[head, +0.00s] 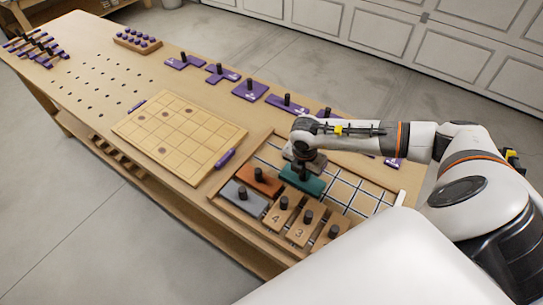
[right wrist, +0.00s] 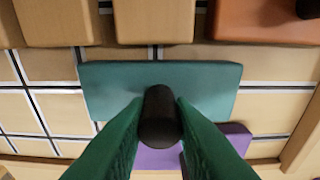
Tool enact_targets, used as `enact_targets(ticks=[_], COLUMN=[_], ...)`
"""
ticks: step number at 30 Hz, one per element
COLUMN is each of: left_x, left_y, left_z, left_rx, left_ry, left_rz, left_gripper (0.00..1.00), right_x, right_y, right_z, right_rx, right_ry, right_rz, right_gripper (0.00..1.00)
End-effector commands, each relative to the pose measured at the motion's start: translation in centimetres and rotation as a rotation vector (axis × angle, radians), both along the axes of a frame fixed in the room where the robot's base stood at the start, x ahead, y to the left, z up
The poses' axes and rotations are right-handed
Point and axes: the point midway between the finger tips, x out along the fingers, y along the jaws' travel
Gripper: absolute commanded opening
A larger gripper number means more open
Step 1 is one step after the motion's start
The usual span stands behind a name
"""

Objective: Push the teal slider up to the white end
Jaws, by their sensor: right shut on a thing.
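The teal slider (head: 310,186) is a flat block with a dark upright knob. It lies in the gridded wooden tray (head: 375,205) at the bench's near right. My right gripper (head: 303,163) is over it, pointing down. In the right wrist view the green fingers stand on both sides of the dark knob (right wrist: 160,118), shut on it, and the teal slider (right wrist: 210,85) lies flat beneath. A short white strip (head: 400,198) shows at the tray's right end. My left gripper is not in view.
An orange block (head: 262,186) and a grey block (head: 240,203) sit left of the teal slider. Several numbered wooden blocks (head: 301,233) lie in front. Bare grid cells lie to its right. Purple pieces (head: 250,92) line the bench's far edge; a grid board (head: 185,165) lies left.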

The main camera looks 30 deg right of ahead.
Motion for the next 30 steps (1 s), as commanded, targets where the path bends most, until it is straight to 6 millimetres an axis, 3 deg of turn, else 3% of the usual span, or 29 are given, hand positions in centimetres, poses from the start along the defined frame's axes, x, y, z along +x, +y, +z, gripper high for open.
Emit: enact_targets(ticks=[21, 30], left_x=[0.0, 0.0], left_y=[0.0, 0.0], left_z=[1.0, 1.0], left_rx=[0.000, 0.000], left_ry=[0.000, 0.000], left_rz=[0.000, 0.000], left_gripper=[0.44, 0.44], right_x=[-4.6, -4.9], right_y=[-1.9, -2.0], right_z=[0.0, 0.0], right_rx=[-0.001, 0.000], right_ry=[0.002, 0.000], right_rz=[0.000, -0.001], right_gripper=[0.09, 0.09])
